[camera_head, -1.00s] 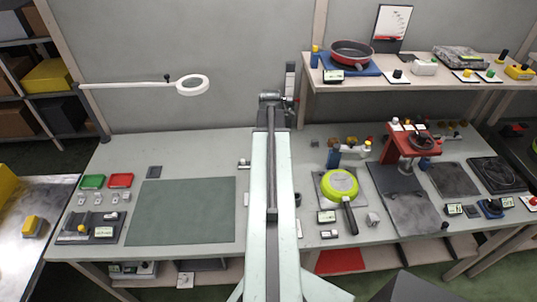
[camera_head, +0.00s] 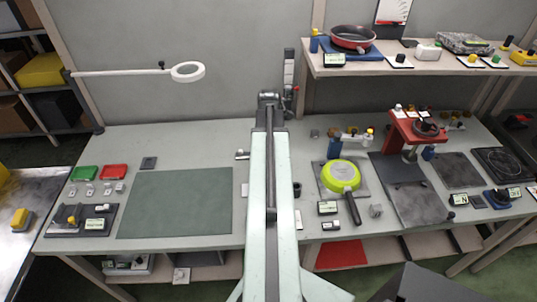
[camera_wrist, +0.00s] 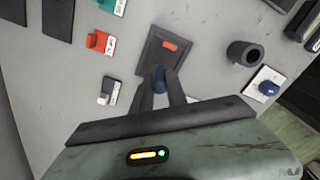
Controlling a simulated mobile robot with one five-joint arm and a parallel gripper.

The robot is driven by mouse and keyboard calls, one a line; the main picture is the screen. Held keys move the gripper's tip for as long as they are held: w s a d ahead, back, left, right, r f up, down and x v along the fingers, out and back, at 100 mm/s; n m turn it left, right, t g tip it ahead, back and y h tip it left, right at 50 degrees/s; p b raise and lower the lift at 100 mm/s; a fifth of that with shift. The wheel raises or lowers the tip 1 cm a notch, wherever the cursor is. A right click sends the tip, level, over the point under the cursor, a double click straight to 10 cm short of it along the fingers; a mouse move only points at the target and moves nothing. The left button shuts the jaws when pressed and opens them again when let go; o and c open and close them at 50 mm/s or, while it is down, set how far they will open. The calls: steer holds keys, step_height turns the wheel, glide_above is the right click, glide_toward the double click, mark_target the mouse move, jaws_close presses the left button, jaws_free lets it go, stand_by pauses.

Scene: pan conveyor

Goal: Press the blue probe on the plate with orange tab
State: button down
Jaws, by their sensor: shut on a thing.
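In the wrist view my gripper (camera_wrist: 159,92) is shut on the blue probe (camera_wrist: 159,78), which sits between its two dark fingers. The plate with orange tab (camera_wrist: 150,58) is a dark square plate just beyond the probe. Its orange tab (camera_wrist: 169,44) lies near the plate's middle. The probe overlaps the plate's near edge in the picture; I cannot tell whether it touches the plate. I cannot make out my gripper, the probe or this plate in the head view.
In the wrist view a dark round cup (camera_wrist: 245,53) and a white square with a blue knob (camera_wrist: 266,89) lie to the right. A red block (camera_wrist: 98,42) and a labelled grey block (camera_wrist: 108,92) lie left. The head view shows a green pan (camera_head: 341,175) and a bare mat (camera_head: 178,203).

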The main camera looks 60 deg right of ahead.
steer(key=shift+f+b, duration=0.55)
steer(key=shift+b, duration=0.05)
stand_by(1.5)
steer(key=shift+a, duration=0.1)
step_height(320, 180, up, 7)
steer(key=p, duration=0.7)
steer(key=shift+r, duration=0.1)
steer(key=shift+s, duration=0.1)
